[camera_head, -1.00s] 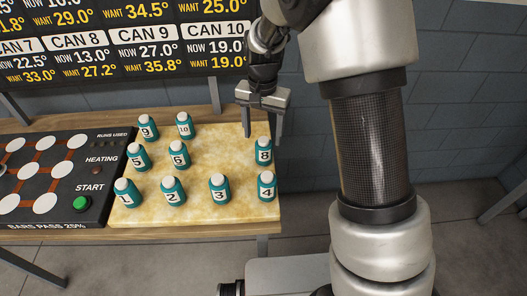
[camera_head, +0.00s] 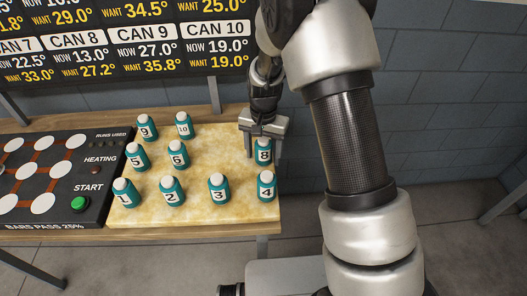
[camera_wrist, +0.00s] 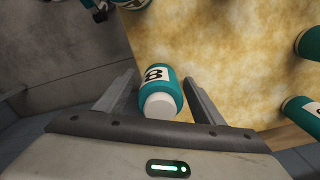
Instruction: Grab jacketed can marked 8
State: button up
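The can marked 8 (camera_head: 264,153) stands at the right edge of the yellow board, with a teal jacket and a white cap. My gripper (camera_head: 264,150) is open above it, with one finger to each side of the can. In the wrist view, can 8 (camera_wrist: 160,90) lies between the two spread fingers of my gripper (camera_wrist: 160,98), with a gap on each side. The fingers do not appear to touch the can.
Can 4 (camera_head: 266,187) stands just in front of can 8. Several other jacketed cans, such as can 6 (camera_head: 178,155), stand on the yellow board (camera_head: 215,150). A black heating panel (camera_head: 95,160) with a green start button (camera_head: 80,204) is at the left.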

jog(key=c, duration=1.2)
